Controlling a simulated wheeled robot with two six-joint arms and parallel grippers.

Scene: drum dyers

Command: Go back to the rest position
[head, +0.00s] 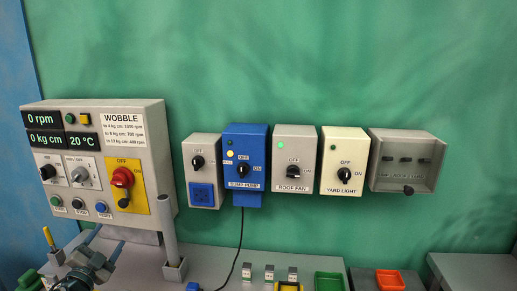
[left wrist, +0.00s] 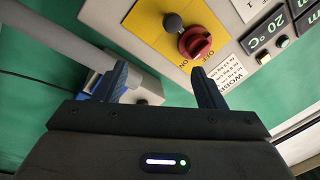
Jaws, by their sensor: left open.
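My left gripper (head: 106,243) is at the lower left of the head view, in front of and below the grey control panel (head: 150,130). Its two blue-grey fingers stand apart with nothing between them. In the left wrist view, the open fingers (left wrist: 160,78) point toward the panel, with the red rotary switch (left wrist: 195,42) on its yellow plate (left wrist: 150,25) beyond them, apart from the fingertips. The red switch also shows in the head view (head: 122,177), its black handle pointing down. My right gripper is not in view.
A grey upright post (head: 170,225) stands just right of my left gripper. Boxes on the green wall include the blue sump pump box (head: 246,142), roof fan box (head: 295,140) and yard light box (head: 345,145). Green (head: 328,281) and orange (head: 390,280) trays sit below.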

